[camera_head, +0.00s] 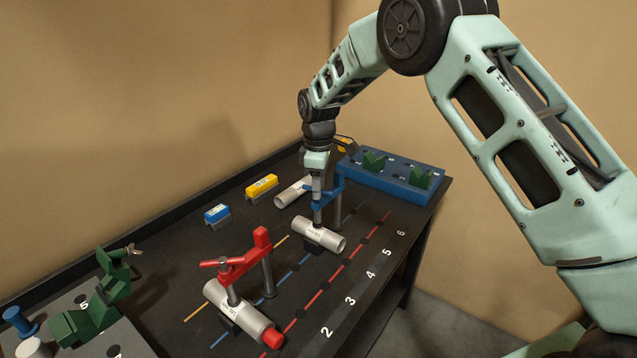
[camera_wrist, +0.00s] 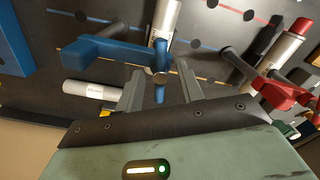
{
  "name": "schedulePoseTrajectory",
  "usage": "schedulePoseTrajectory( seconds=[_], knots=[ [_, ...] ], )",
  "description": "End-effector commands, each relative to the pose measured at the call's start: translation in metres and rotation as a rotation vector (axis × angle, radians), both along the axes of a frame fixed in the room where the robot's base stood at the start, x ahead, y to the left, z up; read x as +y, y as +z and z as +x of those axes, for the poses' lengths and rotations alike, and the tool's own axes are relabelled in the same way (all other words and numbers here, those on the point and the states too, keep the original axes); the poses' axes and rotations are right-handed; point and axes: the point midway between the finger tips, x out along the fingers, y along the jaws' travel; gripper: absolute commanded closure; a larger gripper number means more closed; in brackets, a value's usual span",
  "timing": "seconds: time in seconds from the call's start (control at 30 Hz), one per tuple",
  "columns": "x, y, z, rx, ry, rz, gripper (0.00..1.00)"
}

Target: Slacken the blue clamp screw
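The blue clamp (camera_head: 333,188) stands on the dark table with its arm over a grey cylinder (camera_head: 319,234). My gripper (camera_head: 317,190) points down over the screw. In the wrist view, my gripper (camera_wrist: 160,82) has its two fingers apart, one on each side of the screw, with visible gaps. In the head view my gripper partly hides the screw top.
A red clamp (camera_head: 245,258) holds another cylinder (camera_head: 240,308) with a red end, nearer the front. A loose cylinder (camera_head: 293,192), a yellow block (camera_head: 261,186) and a blue block (camera_head: 217,213) lie behind. A blue tray (camera_head: 385,185) with green holders stands at the back right.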

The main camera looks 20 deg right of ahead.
Motion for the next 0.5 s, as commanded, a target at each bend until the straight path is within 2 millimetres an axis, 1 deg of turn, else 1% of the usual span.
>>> schedulePoseTrajectory(
  seconds=[0.07,0.1,0.17,0.2,0.5],
  knots=[
    [0.0000,0.0000,0.0000,0.000,0.000,0.000,0.62],
    [0.0000,0.0001,0.0000,0.000,0.000,0.000,0.73],
    [-0.0001,0.0001,0.0000,0.000,0.000,0.000,0.90],
    [-0.0001,0.0002,0.0000,0.000,0.000,0.000,1.00],
    [-0.0003,0.0004,-0.0001,0.001,-0.001,0.000,1.00]
  ],
)
